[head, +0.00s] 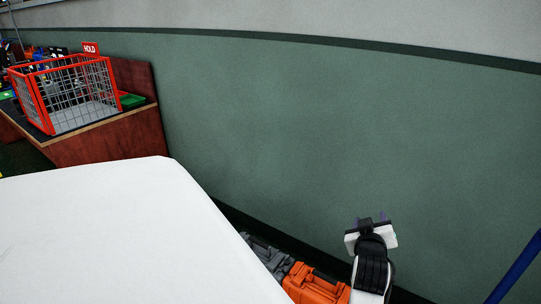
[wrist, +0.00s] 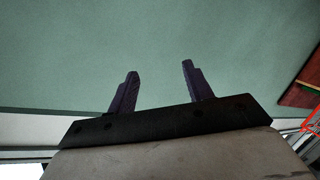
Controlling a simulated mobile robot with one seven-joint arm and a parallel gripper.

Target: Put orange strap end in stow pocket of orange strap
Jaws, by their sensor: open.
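My gripper (head: 375,217) is raised in front of the green wall at the lower right of the head view. In the wrist view, its two dark fingers (wrist: 157,85) stand apart with nothing between them. No orange strap, strap end or stow pocket can be made out in either view. An orange case (head: 315,284) sits low beside my arm, partly cut off by the frame's bottom edge and partly hidden by a white surface. I cannot tell whether a strap belongs to it.
A grey case (head: 268,254) lies left of the orange one. A large white surface (head: 110,235) fills the lower left. A red-framed wire basket (head: 68,95) with a HOLD sign (head: 91,48) stands on a wooden counter (head: 115,138). A blue pole (head: 517,268) is at right.

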